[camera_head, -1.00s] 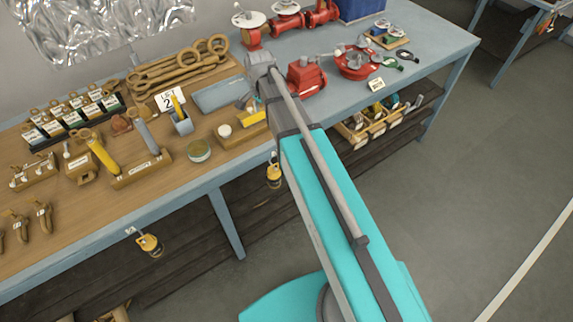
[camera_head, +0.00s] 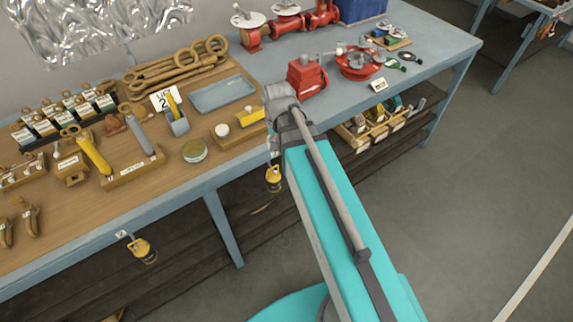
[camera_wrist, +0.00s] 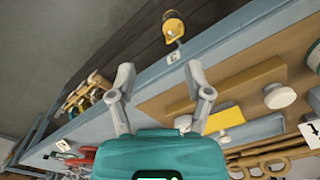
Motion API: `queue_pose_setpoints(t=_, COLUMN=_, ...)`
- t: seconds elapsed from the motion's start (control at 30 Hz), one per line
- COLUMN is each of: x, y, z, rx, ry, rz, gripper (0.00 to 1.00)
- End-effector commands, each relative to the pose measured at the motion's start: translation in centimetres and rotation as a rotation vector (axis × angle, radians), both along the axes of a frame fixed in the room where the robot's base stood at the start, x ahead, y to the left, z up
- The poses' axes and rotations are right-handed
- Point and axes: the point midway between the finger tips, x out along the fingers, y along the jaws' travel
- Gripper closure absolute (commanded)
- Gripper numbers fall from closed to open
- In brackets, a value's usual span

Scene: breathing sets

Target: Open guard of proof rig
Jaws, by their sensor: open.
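No part is clearly labelled as the proof rig or its guard. On the bench, a wooden board (camera_head: 226,138) carries a white round knob (camera_head: 222,131) and a yellow block (camera_head: 251,115). In the head view my wrist hides the board's right end.
A yellow tag-like item (camera_head: 273,178) hangs at the bench edge (camera_wrist: 145,82), close to my gripper. Red valve fittings (camera_head: 307,76) and a red round flange (camera_head: 360,63) stand to the right. A blue tray (camera_head: 222,94) lies behind the board. The floor at right is clear.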

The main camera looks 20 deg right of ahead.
Motion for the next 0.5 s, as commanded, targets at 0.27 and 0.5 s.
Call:
queue_pose_setpoints(t=0.27, x=-3.1, y=-0.6, z=-2.0, rx=0.000, ry=0.000, rz=0.167, gripper=0.35)
queue_pose_setpoints(t=0.5, x=-4.8, y=-0.9, z=-2.9, rx=0.000, ry=0.000, rz=0.273, gripper=0.35)
